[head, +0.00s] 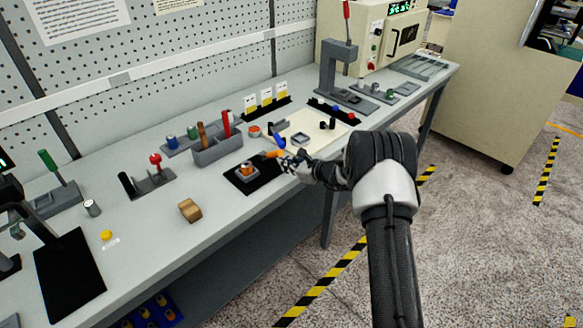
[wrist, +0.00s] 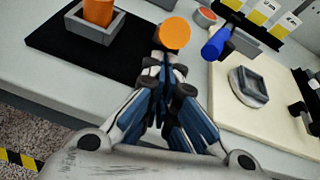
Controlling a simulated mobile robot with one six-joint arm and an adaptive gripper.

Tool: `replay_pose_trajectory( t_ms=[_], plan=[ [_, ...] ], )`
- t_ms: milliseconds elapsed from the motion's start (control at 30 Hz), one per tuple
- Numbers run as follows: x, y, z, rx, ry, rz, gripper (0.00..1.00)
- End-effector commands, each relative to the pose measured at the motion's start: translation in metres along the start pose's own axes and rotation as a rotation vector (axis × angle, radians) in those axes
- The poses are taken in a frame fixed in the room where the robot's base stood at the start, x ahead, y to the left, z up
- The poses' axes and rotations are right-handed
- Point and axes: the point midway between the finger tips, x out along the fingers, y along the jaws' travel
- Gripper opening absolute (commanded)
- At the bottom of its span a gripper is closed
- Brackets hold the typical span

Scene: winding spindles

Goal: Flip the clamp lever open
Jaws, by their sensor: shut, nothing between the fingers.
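My gripper (head: 287,161) is shut and empty, over the bench between the black mat and the cream plate. In the wrist view its fingertips (wrist: 163,62) meet just below a round orange end (wrist: 174,33). This orange piece (head: 272,154) also shows at the fingertips in the head view; I cannot tell whether they touch it. A blue-handled lever (wrist: 216,44) on a dark mount stands beside the cream plate, right of the fingertips; it also shows in the head view (head: 278,141). I cannot tell which handle is the clamp lever. My fingers hide what lies below the orange end.
A grey holder with an orange cylinder (wrist: 99,12) stands on the black mat (head: 269,177). The cream plate (wrist: 229,106) carries a grey square fixture (wrist: 249,86). A grey tool box (head: 217,151) stands left, and a wooden block (head: 190,210) lies near the front edge.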

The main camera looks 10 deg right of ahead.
Motion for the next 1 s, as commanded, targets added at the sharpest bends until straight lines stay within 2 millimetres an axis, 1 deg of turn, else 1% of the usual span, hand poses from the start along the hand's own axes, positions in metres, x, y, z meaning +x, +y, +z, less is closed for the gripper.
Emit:
replay_pose_trajectory(
  t_ms=[400,533,1000],
  plan=[
    [-0.001,0.000,0.002,0.000,0.006,0.002,0.00],
    [-0.003,-0.001,0.007,-0.001,0.031,0.006,0.00],
    [-0.005,-0.002,0.013,0.003,0.095,0.019,0.00]
  ],
)
